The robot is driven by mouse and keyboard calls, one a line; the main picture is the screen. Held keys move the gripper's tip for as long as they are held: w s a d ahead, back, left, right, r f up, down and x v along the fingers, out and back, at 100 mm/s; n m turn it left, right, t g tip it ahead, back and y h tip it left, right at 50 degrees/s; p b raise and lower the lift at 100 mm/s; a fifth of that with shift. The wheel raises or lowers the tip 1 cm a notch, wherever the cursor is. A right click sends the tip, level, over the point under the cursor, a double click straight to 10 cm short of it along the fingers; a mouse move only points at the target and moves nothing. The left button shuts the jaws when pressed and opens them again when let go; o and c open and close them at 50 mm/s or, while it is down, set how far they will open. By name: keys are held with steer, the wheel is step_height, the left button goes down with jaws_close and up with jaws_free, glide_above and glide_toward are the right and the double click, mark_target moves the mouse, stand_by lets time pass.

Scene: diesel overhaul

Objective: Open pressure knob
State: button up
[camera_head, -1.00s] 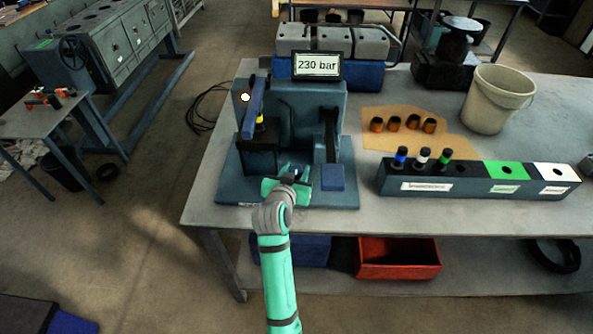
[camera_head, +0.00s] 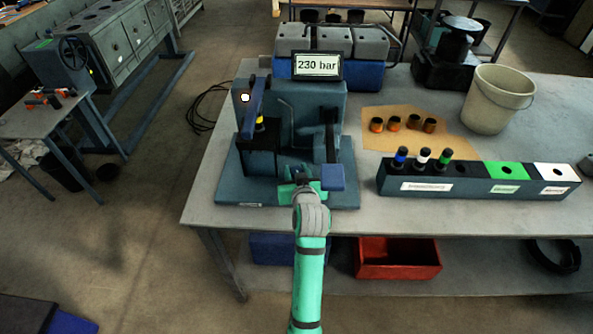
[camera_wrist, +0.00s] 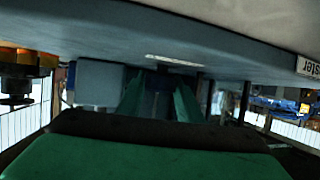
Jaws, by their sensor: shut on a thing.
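The blue-grey injector test rig (camera_head: 335,100) stands on its baseplate (camera_head: 232,185) at the table's left end. Its display (camera_head: 317,66) reads 230 bar. My gripper (camera_head: 303,180) is low at the rig's front, just left of a blue block (camera_head: 333,178). In the wrist view, which is upside down, its green fingers (camera_wrist: 158,98) close on a small dark part (camera_wrist: 158,80), apparently the pressure knob, mostly hidden by the fingers. The blue block also shows in the wrist view (camera_wrist: 100,82), beside the fingers and apart from them.
A blue lever (camera_head: 253,108) stands at the rig's left. To the right are a rack (camera_head: 400,186) with several injectors, several orange-and-black caps (camera_head: 395,123) on brown paper and a white bucket (camera_head: 497,97). A red bin (camera_head: 398,262) sits below. Front table area at right is clear.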

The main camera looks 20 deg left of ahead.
steer(key=shift+n+g+y, duration=0.9)
steer(key=shift+n+y, duration=0.4)
steer(key=o, duration=1)
steer(key=shift+o, duration=0.2)
steer(key=shift+a, duration=0.1)
